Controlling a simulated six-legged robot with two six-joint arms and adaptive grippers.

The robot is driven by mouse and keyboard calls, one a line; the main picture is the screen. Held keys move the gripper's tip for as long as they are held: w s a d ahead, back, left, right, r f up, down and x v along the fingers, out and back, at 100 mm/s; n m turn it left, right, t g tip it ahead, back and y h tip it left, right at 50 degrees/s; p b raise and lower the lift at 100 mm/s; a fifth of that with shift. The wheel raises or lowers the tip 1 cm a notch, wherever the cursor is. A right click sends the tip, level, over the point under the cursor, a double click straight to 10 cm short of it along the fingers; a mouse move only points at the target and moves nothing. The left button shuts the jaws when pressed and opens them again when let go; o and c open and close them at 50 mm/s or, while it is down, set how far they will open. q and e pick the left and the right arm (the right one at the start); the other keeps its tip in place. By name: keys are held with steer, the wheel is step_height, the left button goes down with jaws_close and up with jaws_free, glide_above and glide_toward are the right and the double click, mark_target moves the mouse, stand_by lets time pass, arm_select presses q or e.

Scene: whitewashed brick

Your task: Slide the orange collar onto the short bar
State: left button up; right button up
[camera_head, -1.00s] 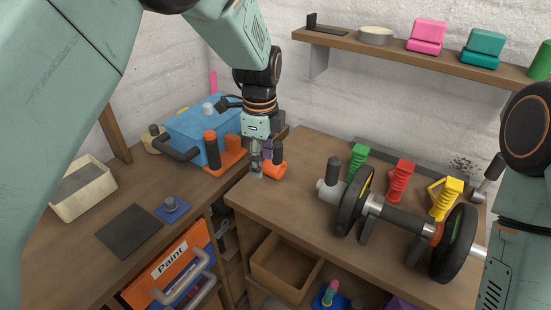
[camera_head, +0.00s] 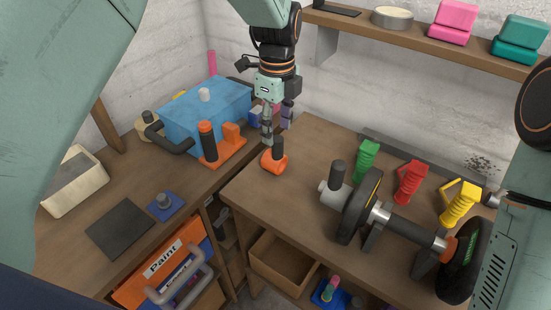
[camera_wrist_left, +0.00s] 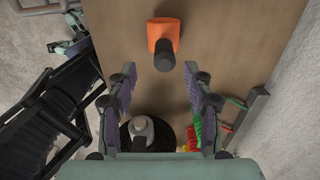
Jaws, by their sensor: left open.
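The orange collar (camera_head: 271,163), with a dark knob, rests on the wooden bench near its left corner. In the left wrist view the collar (camera_wrist_left: 164,30) lies ahead of the fingertips, its knob towards them. My left gripper (camera_head: 277,128) is open and empty, just behind and above the collar in the head view. Its spread fingers (camera_wrist_left: 160,78) also show in the wrist view, apart from the collar. The short bar (camera_head: 408,229) lies level on stands, with a dark plate near each end. A grey piece with a dark knob (camera_head: 336,185) is at its left end.
Green (camera_head: 367,160), red (camera_head: 408,183) and yellow (camera_head: 459,203) clamps stand behind the bar. A blue box (camera_head: 206,108) and an orange fixture (camera_head: 224,147) stand on the left bench. A shelf (camera_head: 390,36) hangs above. Bench between collar and bar is clear.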

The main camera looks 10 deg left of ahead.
mark_target(277, 137)
arm_select(q)
steer(key=shift+s+f, duration=0.2)
steer(key=shift+f, duration=0.2)
steer(key=f, duration=0.1)
steer(key=w+f, duration=0.1)
steer(key=f, duration=0.2)
steer(key=shift+w+f, duration=0.25)
steer(key=shift+f, duration=0.15)
steer(key=shift+s+r, duration=0.2)
steer(key=shift+s, duration=0.1)
steer(key=shift+s+r, duration=0.15)
steer(key=shift+s, duration=0.05)
steer(key=shift+c, duration=1.5)
steer(key=shift+w+f, duration=0.3)
steer(key=shift+w, duration=0.15)
steer(key=c, duration=0.4)
steer(key=shift+s+r, duration=0.2)
steer(key=shift+s, duration=0.1)
jaws_close()
